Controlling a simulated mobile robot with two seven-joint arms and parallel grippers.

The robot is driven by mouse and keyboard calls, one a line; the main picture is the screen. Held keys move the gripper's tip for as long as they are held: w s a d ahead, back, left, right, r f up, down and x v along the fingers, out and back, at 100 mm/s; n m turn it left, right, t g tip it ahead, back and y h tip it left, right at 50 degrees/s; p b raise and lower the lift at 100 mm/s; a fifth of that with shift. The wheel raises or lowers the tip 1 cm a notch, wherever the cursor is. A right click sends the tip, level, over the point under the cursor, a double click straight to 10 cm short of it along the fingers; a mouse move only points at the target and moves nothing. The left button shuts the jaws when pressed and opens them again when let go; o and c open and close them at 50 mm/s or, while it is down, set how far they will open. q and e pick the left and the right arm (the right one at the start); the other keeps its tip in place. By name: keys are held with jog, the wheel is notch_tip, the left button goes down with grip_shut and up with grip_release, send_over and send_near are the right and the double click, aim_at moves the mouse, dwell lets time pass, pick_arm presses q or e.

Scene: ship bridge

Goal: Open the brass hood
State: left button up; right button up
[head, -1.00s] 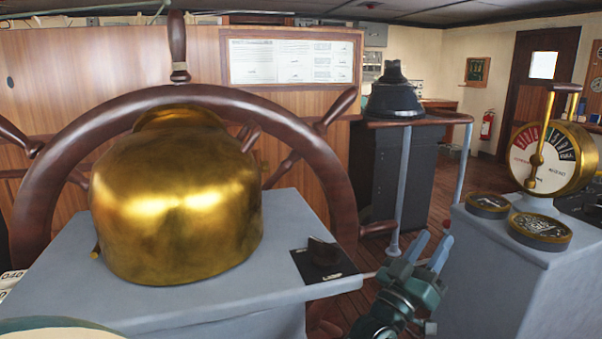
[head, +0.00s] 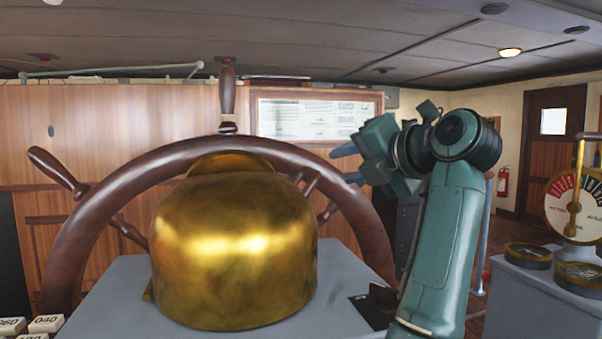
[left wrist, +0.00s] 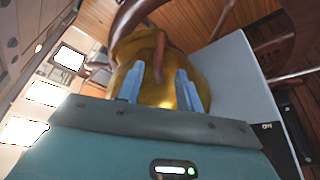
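The brass hood (head: 235,250) is a rounded, shiny gold cover on a grey pedestal (head: 120,275), in front of the ship's wheel. It sits down on the pedestal top and looks closed. My left gripper (head: 345,165) is raised to the right of the hood, near its top height. Its fingers point left, and it is open and empty. In the left wrist view the hood (left wrist: 165,95) shows beyond the two spread blue fingers (left wrist: 160,70), apart from them as far as I can tell. My right gripper is in neither view.
The wooden wheel (head: 120,185) rises close behind the hood, its spokes near my left gripper. A small black plate (head: 362,305) lies right of the hood. An engine telegraph (head: 574,208) stands at the far right. White numbered blocks (head: 46,324) lie at the lower left.

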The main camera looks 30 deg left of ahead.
aim_at(312, 172)
pick_arm(q)
jog(key=x, duration=1.1)
jog(key=shift+a+p, duration=0.15)
jog(key=shift+p, duration=0.15)
jog(key=shift+c, duration=0.3)
grip_shut()
